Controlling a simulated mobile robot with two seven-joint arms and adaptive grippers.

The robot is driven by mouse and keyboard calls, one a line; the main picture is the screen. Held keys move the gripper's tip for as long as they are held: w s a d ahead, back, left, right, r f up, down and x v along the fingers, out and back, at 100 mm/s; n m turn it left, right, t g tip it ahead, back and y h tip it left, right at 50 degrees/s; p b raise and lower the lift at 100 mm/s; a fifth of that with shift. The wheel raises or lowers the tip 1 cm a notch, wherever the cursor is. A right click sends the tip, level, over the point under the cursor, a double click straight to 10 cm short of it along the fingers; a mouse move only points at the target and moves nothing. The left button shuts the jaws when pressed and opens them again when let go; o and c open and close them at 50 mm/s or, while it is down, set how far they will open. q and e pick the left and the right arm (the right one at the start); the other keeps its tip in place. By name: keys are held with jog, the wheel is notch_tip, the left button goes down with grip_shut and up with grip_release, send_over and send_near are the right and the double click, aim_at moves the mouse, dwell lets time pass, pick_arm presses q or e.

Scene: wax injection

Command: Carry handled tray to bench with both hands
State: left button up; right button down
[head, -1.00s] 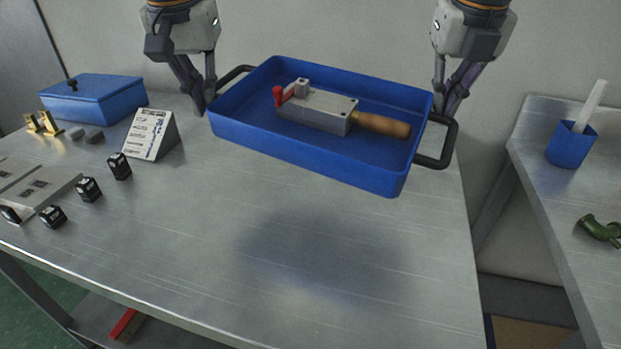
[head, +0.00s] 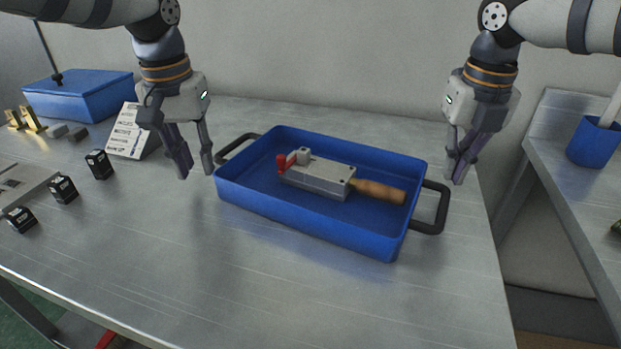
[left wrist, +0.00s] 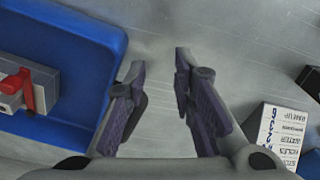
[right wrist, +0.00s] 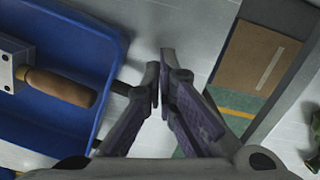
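The blue handled tray (head: 305,222) rests flat on the metal bench (head: 330,300). A grey block tool with a red lever and wooden handle (head: 322,178) lies in it. My left gripper (head: 196,176) is open and empty, beside and above the tray's left black handle (head: 232,150). The left wrist view shows bare bench between its fingers (left wrist: 160,62). My right gripper (head: 455,180) is just above and right of the right black handle (head: 441,210). In the right wrist view its fingertips (right wrist: 160,62) are a narrow gap apart, with nothing between them.
A blue lidded box (head: 80,97), brass parts (head: 25,120), a white label stand (head: 133,135) and several small black blocks (head: 98,164) stand at the left. A second bench (head: 560,170) with a blue cup (head: 592,142) is across a gap at right. The bench front is clear.

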jog(key=c, duration=1.8)
grip_release()
jog(key=shift+d, duration=0.1)
jog(key=shift+c, duration=0.2)
jog(key=shift+r, duration=0.1)
pick_arm(q)
notch_tip(320, 180, up, 12)
jog(key=shift+s, duration=0.45)
pick_arm(e)
notch_tip(320, 180, up, 12)
jog(key=shift+s, duration=0.45)
pick_arm(q)
jog(key=shift+f, duration=0.1)
pick_arm(e)
jog(key=shift+f, duration=0.2)
